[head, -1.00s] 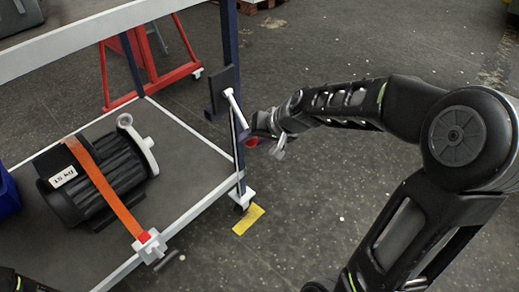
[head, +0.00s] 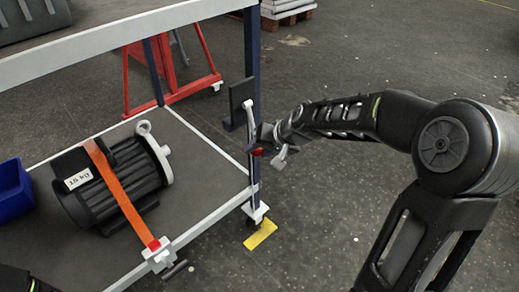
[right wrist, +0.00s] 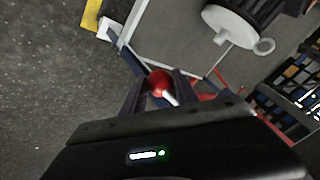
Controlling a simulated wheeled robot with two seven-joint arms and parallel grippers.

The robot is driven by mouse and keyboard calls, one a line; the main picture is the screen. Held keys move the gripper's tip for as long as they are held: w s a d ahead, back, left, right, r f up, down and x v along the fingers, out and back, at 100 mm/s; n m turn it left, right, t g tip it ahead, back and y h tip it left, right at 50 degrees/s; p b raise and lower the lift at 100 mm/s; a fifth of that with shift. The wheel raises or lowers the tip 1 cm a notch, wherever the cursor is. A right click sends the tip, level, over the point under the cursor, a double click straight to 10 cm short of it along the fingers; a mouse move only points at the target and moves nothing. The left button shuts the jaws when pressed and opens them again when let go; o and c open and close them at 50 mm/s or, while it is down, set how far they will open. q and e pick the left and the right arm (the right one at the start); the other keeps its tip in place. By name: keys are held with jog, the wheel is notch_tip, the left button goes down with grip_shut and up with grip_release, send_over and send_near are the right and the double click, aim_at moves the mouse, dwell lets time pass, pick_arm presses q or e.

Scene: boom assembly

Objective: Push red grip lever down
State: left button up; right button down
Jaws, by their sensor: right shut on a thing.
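The red grip lever has a pale rod (head: 250,125) at the cart's dark blue corner post and a red grip (head: 258,152) at its lower end. The rod hangs almost straight down, close beside the post. My right gripper (head: 262,142) is at the red grip. In the right wrist view, the rounded red grip (right wrist: 158,82) sits between the two fingers of my right gripper (right wrist: 160,85), which is shut on it. My left gripper is not in view.
The cart (head: 205,219) carries a black motor (head: 110,180) with an orange strap (head: 122,200) on its lower shelf. A blue bin (head: 12,190) is at the left. A yellow floor mark (head: 261,234) lies by the caster. Open floor lies right of the cart.

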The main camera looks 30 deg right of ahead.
jog(key=c, duration=1.2)
grip_release()
jog(key=shift+s+d+f, duration=0.15)
jog(key=shift+s+f, duration=0.1)
jog(key=shift+f, duration=0.4)
jog(key=shift+o, duration=1.3)
jog(key=shift+r, duration=0.15)
jog(key=shift+w+r, duration=0.1)
jog(key=shift+r, duration=0.1)
jog(key=shift+r, duration=0.2)
jog(key=p+v, duration=0.3)
jog(key=v, duration=0.4)
jog(key=shift+s, duration=0.25)
jog(key=shift+d, duration=0.1)
